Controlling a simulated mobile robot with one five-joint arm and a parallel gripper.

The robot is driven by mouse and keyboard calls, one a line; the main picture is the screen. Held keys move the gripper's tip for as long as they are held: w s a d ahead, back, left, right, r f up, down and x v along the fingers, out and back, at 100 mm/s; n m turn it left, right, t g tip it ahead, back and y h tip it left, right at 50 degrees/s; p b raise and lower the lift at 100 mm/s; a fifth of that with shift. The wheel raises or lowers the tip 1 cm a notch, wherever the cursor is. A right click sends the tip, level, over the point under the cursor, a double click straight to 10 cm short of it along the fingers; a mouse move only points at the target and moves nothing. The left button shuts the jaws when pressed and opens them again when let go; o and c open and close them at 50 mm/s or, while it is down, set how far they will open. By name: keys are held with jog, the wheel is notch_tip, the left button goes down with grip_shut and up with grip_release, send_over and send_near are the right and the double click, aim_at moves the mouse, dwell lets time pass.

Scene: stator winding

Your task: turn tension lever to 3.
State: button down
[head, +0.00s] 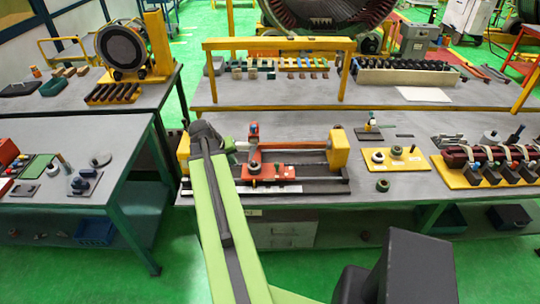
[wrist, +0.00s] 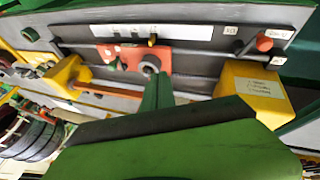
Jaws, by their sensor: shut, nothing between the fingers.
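The winding bench unit has a red carriage (head: 268,172), which also shows in the wrist view (wrist: 130,57) with a round grey knob (wrist: 150,67) on it. A short lever with an orange-red knob (wrist: 265,43) stands at the upper right of the wrist view, among small white tags; it looks like the tension lever. The tag numbers are too small to read, so I cannot tell its setting. My gripper (wrist: 158,92) is shut and empty, over the rails beside the carriage, apart from that lever. In the head view my gripper (head: 232,149) is partly hidden by my arm.
A yellow end block (head: 338,148) stands at the right of the unit; another yellow block (wrist: 250,88) with a label is near my gripper in the wrist view. A white strip (wrist: 180,31) runs along the unit's edge. A yellow plate with rings (head: 402,158) lies to the right.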

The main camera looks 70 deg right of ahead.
aim_at(277, 164)
jog(key=s+d+r+m, duration=0.1)
jog(key=s+d+r, duration=0.1)
jog(key=s+d, duration=0.35)
jog(key=shift+g, duration=0.4)
jog(key=b+x, duration=0.5)
jog(key=x, duration=0.2)
jog(key=a+b+x, duration=0.1)
jog(key=b+x, duration=0.2)
jog(key=shift+s+f+b, duration=0.15)
jog(key=shift+f+b, duration=0.2)
jog(key=s+d, duration=0.1)
jog(key=s, duration=0.1)
jog(key=shift+s+d+f+b, duration=0.35)
jog(key=shift+d, duration=0.05)
jog(key=shift+s+d, duration=0.2)
jog(key=shift+s, duration=0.2)
